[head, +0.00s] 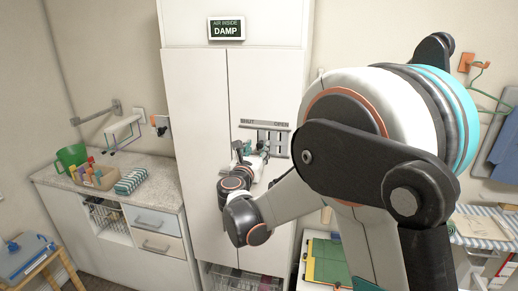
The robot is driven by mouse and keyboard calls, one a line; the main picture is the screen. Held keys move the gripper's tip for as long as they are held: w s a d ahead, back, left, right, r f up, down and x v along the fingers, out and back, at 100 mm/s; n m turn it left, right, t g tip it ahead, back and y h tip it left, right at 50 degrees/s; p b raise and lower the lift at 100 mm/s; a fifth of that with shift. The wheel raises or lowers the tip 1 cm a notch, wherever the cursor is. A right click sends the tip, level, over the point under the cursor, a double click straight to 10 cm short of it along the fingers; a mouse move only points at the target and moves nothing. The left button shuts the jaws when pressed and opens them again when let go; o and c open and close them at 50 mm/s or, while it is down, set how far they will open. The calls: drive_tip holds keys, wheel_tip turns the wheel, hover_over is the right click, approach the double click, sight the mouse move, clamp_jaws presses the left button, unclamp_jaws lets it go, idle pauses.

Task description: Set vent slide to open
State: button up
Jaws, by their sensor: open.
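The vent panel (282,141) is a grey slotted plate on the right door of the tall white cabinet. The strip above it (264,124) reads OPEN at its right end; the word at its left end is too small to read surely. My gripper (258,150) is open in front of the panel's left and middle part. It hides much of the vent slide, so I cannot tell the slide's exact position or whether the fingers touch it. A small sign (227,29) above the doors reads AIR INSIDE DAMP.
My own arm fills the right half. At left, a counter (160,170) holds a green jug (71,157), a box of colourful items (93,176) and a striped cloth (131,181). A wire basket (240,279) sits below the cabinet doors. A green folder (328,262) lies right of it.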

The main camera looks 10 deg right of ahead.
sight(259, 146)
drive_tip(key=shift+x, duration=1.6)
clamp_jaws()
drive_tip(key=shift+s+d+b, duration=0.3)
drive_tip(key=shift+s+d, duration=0.05)
drive_tip(key=shift+d, duration=0.4)
unclamp_jaws()
drive_tip(key=shift+d, duration=0.1)
